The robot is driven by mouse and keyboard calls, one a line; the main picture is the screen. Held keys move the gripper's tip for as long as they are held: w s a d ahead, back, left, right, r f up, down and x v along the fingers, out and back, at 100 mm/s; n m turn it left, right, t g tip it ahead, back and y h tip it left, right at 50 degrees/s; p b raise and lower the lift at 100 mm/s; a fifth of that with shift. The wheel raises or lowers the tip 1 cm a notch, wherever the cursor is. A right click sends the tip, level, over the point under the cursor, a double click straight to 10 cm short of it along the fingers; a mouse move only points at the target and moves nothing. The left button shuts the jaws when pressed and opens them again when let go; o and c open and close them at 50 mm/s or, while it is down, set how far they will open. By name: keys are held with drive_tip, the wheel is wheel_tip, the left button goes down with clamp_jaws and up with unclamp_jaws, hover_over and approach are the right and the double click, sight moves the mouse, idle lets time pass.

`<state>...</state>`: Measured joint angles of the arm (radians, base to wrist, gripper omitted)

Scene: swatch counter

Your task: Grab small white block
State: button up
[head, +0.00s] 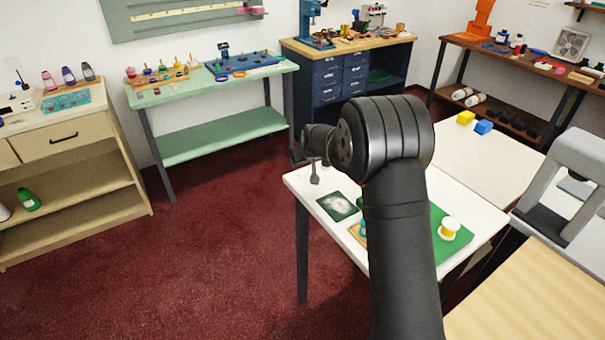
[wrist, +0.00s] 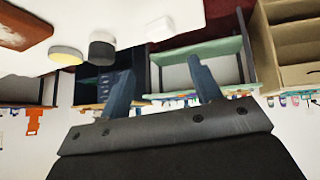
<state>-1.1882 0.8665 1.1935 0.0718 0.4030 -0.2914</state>
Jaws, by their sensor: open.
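The small white block (wrist: 160,28) shows in the wrist view, on a white surface near the top centre. I cannot pick it out in the head view, where my arm covers part of the white table (head: 482,212). My gripper (wrist: 159,66) is open. Its two dark fingers stand apart with nothing between them. The block appears beyond the fingertips, between their lines, and apart from them. In the head view my arm hides most of the gripper.
In the wrist view, a dark round item (wrist: 103,50), a yellow-faced round item (wrist: 66,54) and a reddish-brown slab (wrist: 22,29) lie left of the block. In the head view, a green mat (head: 462,250) bears a white-and-yellow spool (head: 450,228). A dark card (head: 338,206) lies left of my arm.

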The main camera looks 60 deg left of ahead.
wheel_tip(320, 180, up, 4)
drive_tip(key=w+a+n+g+h, duration=0.1)
drive_tip(key=a+h, duration=0.1)
drive_tip(key=h, duration=0.1)
drive_tip(key=n+g+h, duration=0.2)
drive_tip(key=h, duration=0.1)
approach(302, 171)
drive_tip(key=f, duration=0.5)
drive_tip(key=a+f, duration=0.1)
drive_tip(key=f, duration=0.2)
drive_tip(key=shift+s+f, duration=0.1)
drive_tip(key=shift+f, duration=0.1)
drive_tip(key=c, duration=1)
drive_tip(key=shift+c, duration=0.3)
drive_tip(key=shift+r, duration=0.1)
